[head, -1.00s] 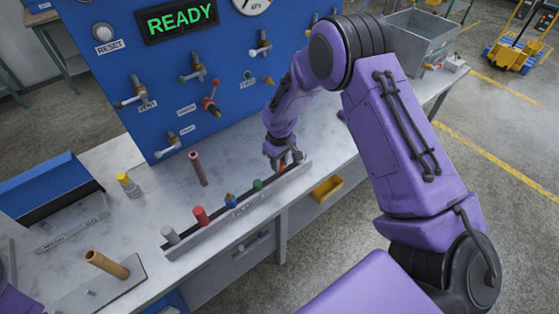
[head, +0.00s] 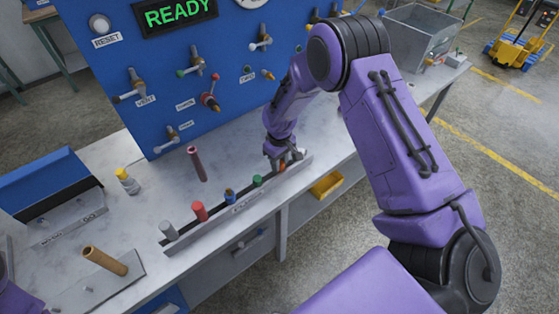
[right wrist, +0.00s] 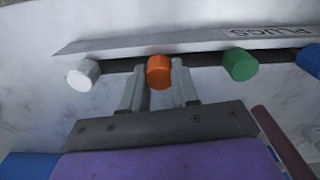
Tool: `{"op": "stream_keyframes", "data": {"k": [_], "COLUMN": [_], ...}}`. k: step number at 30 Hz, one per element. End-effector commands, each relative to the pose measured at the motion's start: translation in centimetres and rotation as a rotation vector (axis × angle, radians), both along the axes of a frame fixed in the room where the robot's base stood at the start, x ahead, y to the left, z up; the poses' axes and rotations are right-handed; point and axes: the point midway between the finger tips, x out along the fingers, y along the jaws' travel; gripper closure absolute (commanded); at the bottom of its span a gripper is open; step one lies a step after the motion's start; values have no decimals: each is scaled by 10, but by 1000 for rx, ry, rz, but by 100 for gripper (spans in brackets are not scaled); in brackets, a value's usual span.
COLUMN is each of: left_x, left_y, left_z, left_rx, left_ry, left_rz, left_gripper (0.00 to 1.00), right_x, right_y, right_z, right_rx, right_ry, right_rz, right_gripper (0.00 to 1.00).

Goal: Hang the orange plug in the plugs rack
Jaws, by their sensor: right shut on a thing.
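The plugs rack (head: 239,213) is a long, low grey rail with a dark slot on the bench. The orange plug (right wrist: 159,72) sits at the rack's slot in the right wrist view, between a white plug (right wrist: 83,75) and a green plug (right wrist: 240,65). My right gripper (right wrist: 158,84) has one finger on each side of the orange plug and is shut on it. In the head view my right gripper (head: 283,158) is at the rack's far right end and mostly hides the orange plug. The orange plug's lower end is hidden. My left gripper is out of view.
Grey, red (head: 199,211), blue (head: 230,196) and green plugs stand in the rack. A dark red tube (head: 197,164) stands behind it. A blue panel (head: 110,70) with valves rises at the back. A tan tube (head: 105,261) and yellow-topped bottle (head: 127,181) are left.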

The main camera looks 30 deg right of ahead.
Motion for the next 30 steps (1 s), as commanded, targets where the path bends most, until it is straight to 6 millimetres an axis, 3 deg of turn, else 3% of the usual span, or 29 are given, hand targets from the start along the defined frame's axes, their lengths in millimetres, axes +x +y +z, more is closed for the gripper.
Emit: {"op": "stream_keyframes", "data": {"k": [5, 6, 8, 19, 30], "left_x": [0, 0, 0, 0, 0], "left_y": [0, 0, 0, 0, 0], "left_z": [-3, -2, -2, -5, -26], "left_rx": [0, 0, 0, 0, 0], "left_ry": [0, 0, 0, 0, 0], "left_rz": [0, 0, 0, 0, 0], "left_gripper": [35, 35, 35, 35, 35], "right_x": [0, 0, 0, 1, 1], "right_y": [0, 0, 0, 0, 0], "right_z": [-5, -4, -4, 3, 83], "right_rx": [0, 0, 0, 0, 0], "right_ry": [0, -1, -1, -3, -5], "right_rz": [0, 0, 0, 0, 0], "right_gripper": [100, 61, 41, 41, 41]}}
